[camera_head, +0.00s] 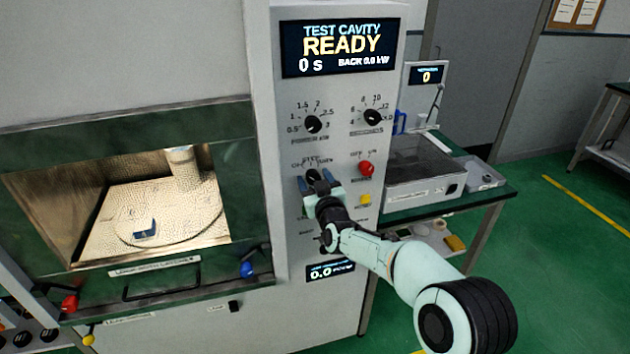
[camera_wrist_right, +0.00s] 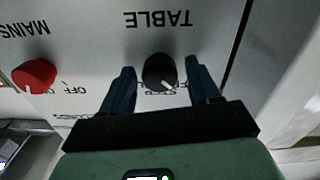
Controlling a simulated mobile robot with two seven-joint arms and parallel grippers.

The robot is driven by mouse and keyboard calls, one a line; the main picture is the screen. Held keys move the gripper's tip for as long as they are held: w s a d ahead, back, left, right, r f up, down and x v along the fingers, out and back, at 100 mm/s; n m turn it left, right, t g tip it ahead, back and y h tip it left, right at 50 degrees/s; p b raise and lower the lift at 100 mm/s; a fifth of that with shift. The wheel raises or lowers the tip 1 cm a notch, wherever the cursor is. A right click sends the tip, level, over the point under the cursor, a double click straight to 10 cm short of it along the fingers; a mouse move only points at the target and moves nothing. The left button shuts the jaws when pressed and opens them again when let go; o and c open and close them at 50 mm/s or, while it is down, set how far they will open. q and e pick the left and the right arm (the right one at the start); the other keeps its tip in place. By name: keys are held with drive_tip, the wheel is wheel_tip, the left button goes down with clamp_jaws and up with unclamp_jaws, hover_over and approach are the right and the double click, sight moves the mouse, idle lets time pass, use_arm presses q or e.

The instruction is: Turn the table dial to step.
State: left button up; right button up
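The table dial (camera_wrist_right: 157,70) is a round black knob with a white pointer line, under the upside-down word TABLE in the right wrist view. Its pointer slants toward the lower right of that view; the position labels beside it are partly hidden by my gripper. In the head view the dial (camera_head: 313,177) sits on the grey panel below OFF and STEP lettering. My right gripper (camera_wrist_right: 161,84) is open, with one blue finger on each side of the dial and a small gap at each side. It also shows in the head view (camera_head: 318,187). My left gripper is out of view.
The red mains knob (camera_head: 366,168) and a yellow button (camera_head: 365,199) sit right of the dial. Two black dials (camera_head: 313,124) are above, under the READY display (camera_head: 340,47). The cavity window (camera_head: 130,205) is at left; a side table (camera_head: 492,197) is at right.

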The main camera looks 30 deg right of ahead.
drive_tip(key=c, duration=0.8)
drive_tip(key=shift+f+m+b, duration=0.1)
drive_tip(key=shift+m+b, duration=0.7)
drive_tip(key=shift+b, duration=0.25)
drive_tip(key=shift+c, duration=0.2)
drive_tip(key=shift+m+b, duration=2.2)
drive_tip(key=shift+m, duration=0.2)
use_arm(q)
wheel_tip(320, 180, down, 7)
drive_tip(key=b, duration=0.1)
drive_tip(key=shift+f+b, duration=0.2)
drive_tip(key=shift+b, duration=0.15)
use_arm(e)
drive_tip(key=shift+m, duration=1.3)
drive_tip(key=o, duration=1.1)
